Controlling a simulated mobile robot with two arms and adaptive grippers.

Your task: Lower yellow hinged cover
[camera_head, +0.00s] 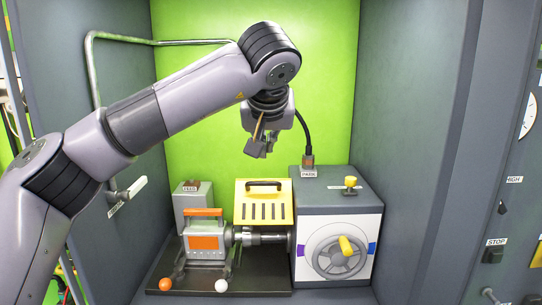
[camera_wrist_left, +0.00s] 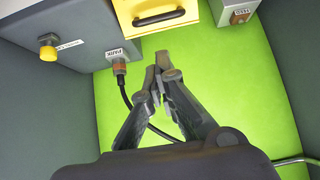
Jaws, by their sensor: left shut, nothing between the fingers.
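The yellow hinged cover (camera_head: 264,204) has a dark handle on top and several dark slots on its face. It sits in the middle of the bench, above the metal shaft. In the left wrist view the yellow cover (camera_wrist_left: 155,14) shows at the top edge with its handle, partly cut off. My left gripper (camera_head: 256,152) is in the air above and behind the cover, apart from it. In the left wrist view my left gripper (camera_wrist_left: 157,72) is shut, with nothing between its fingers. My right gripper is not in view.
A grey box with a handwheel (camera_head: 337,248) stands right of the cover, with a yellow knob (camera_head: 350,183) and a cable plug (camera_head: 308,161) on top. An orange-panelled unit (camera_head: 204,240) stands left. An orange ball (camera_head: 165,284) and a white ball (camera_head: 221,286) are in front. Grey walls flank both sides.

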